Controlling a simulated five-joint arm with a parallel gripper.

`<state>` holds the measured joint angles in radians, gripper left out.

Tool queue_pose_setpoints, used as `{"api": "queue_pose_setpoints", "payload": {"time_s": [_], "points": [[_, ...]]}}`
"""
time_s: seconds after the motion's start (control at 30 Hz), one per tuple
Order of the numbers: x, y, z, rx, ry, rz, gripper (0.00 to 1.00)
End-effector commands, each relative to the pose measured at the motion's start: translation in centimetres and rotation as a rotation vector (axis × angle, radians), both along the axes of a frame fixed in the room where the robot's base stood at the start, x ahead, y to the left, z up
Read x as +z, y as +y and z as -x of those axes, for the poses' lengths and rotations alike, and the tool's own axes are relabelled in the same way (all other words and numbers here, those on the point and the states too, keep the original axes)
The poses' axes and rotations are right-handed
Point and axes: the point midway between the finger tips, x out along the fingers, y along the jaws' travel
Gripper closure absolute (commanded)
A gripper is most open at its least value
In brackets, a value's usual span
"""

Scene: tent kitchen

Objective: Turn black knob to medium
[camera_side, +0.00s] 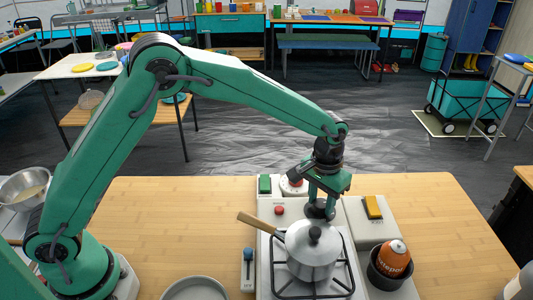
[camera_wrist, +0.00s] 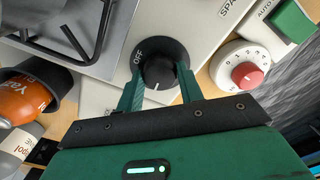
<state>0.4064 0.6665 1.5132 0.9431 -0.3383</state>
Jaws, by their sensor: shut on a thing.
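The black knob (camera_wrist: 160,68) sits on the pale stove panel in the wrist view, with the word OFF in white on its dark surround at the upper left. A short white mark shows on the knob's lower part, between my fingers. My gripper (camera_wrist: 160,80) is shut on the knob, one green finger on each side. In the side view my gripper (camera_side: 320,203) reaches down to the knob (camera_side: 318,211) just behind the pot and hides part of it. No medium marking is readable.
A silver lidded pot (camera_side: 312,255) with a wooden handle stands on the burner grate (camera_side: 341,285), close to my gripper. Around are a red-centred dial (camera_wrist: 245,72), a green switch (camera_side: 264,184), a yellow switch (camera_side: 372,207), a blue slider (camera_side: 248,257) and an orange can (camera_side: 396,256) in a dark holder.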

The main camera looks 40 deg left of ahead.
Motion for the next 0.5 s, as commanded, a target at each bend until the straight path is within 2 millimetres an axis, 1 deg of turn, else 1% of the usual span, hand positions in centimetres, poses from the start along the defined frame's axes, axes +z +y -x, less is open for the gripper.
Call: {"api": "queue_pose_setpoints", "payload": {"time_s": [0.03,0.2,0.5], "points": [[-0.01,0.38,-0.31,0.043,-0.006,0.004,0.86],[-0.03,0.39,-0.27,0.145,-0.01,0.008,0.86],[-0.04,0.41,-0.21,0.224,-0.011,0.011,0.86]]}}
